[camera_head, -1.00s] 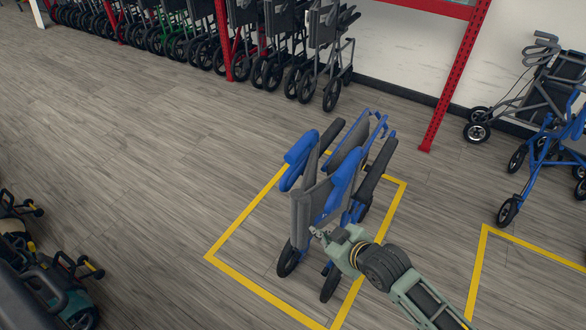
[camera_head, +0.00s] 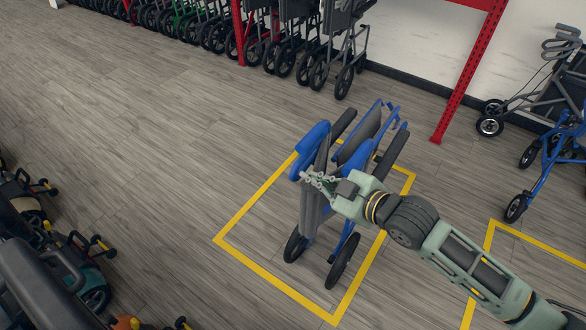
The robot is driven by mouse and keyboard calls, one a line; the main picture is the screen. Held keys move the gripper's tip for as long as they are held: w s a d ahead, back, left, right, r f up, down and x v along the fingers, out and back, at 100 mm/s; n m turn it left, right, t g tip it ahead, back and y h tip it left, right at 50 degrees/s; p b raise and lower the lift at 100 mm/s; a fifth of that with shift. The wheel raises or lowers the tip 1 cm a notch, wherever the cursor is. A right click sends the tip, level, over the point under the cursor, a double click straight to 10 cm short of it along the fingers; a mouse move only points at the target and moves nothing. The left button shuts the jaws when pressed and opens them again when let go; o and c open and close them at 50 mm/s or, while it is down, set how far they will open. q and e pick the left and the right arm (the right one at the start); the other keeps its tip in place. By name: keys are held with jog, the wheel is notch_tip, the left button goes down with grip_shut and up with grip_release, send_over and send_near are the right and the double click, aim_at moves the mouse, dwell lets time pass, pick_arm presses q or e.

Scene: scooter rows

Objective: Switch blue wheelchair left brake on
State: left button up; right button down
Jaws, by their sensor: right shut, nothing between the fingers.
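The blue wheelchair (camera_head: 368,154) stands folded inside a yellow floor outline, with blue pads, a grey seat and black wheels. My right gripper (camera_head: 308,178) is shut and empty. It is in front of the wheelchair's near side, by the upper part of the grey folded fabric. I cannot tell whether it touches the chair. My right arm comes in from the lower right and covers part of the chair's right side. The brake lever is too small or hidden to make out. My left gripper is not in view.
Folded wheelchairs (camera_head: 290,45) stand in a row under a red rack (camera_head: 468,75) at the back. A blue rollator (camera_head: 555,165) stands at the right by a second yellow outline (camera_head: 525,240). Scooters (camera_head: 60,255) line the left edge. The floor left of the wheelchair is clear.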

jog(key=d+f+p+x, duration=0.1)
jog(key=f+p+x, duration=0.1)
jog(key=x, duration=1)
jog(key=shift+w+d, duration=0.25)
jog(key=shift+w, duration=0.05)
jog(key=shift+f, duration=0.15)
notch_tip(320, 180, down, 9)
jog(key=n+t+b, duration=0.3)
jog(key=n+b, duration=0.1)
jog(key=b, duration=0.5)
jog(key=shift+w+d+n+h+b, duration=0.25)
jog(key=shift+w+n+h+b, duration=0.05)
jog(key=shift+w+h+b, duration=0.1)
